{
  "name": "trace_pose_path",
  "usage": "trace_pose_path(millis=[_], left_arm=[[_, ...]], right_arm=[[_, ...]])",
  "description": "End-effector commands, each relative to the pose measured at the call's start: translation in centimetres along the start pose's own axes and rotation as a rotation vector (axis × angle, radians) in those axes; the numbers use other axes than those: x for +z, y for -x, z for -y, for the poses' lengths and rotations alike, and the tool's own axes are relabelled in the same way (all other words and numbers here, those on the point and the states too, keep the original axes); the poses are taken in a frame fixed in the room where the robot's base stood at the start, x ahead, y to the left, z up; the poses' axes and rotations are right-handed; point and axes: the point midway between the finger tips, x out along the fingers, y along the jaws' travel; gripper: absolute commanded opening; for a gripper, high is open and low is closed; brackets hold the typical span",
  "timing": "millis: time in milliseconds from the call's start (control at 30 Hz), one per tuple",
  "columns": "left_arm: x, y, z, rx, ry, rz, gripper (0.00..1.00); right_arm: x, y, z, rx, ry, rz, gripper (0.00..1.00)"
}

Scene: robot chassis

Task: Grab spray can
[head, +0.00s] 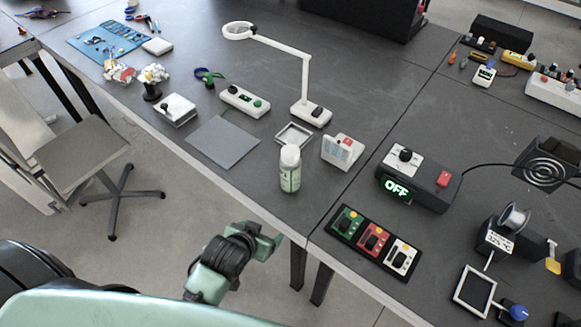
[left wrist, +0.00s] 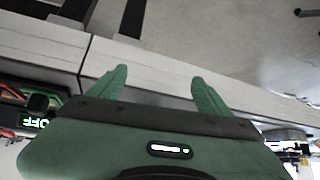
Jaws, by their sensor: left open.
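The spray can (head: 290,170) is a pale green and white can with a white cap. It stands upright on the dark table near its front edge in the head view. My left gripper (head: 272,243) is below and in front of the table edge, to the lower left of the can and apart from it. In the left wrist view its two green fingers (left wrist: 157,88) are spread with nothing between them, facing the table edge and floor. The can does not show clearly in the left wrist view. My right gripper is not in view.
Close to the can are a white square tray (head: 294,135), a small white device (head: 342,151) and a grey mat (head: 222,142). A station reading OFF (head: 410,180) and a panel of colored switches (head: 373,241) stand to the right. A stool (head: 82,155) is at the left.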

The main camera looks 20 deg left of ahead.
Motion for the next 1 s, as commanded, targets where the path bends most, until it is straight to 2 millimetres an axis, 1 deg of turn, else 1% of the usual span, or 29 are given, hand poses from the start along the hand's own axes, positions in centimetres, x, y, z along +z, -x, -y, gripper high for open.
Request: trace_pose_path(millis=[33, 133, 300, 400, 500, 600, 833, 1000], left_arm=[[-1.8, -0.2, 0.0, -0.004, 0.009, -0.055, 0.79], [-4.9, -0.6, -0.1, -0.007, 0.023, -0.164, 0.79], [-9.9, -0.8, -0.4, -0.004, 0.041, -0.340, 0.79], [-12.4, -0.6, -0.6, 0.002, 0.046, -0.432, 0.79], [-14.1, -0.8, -0.8, 0.008, 0.051, -0.487, 0.79], [-15.0, -1.8, -0.9, 0.010, 0.051, -0.502, 0.79], [-15.7, -3.6, -0.8, 0.009, 0.050, -0.500, 0.79], [-16.2, -5.9, -0.6, 0.009, 0.051, -0.498, 0.79]], right_arm=[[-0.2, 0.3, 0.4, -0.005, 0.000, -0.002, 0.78], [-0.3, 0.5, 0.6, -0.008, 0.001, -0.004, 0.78], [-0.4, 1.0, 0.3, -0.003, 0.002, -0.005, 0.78], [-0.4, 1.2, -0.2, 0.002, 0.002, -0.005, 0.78], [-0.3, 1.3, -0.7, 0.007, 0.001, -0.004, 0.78], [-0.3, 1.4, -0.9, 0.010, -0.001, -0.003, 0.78], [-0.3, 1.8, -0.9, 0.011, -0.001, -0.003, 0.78], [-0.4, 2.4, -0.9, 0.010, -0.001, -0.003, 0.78]])
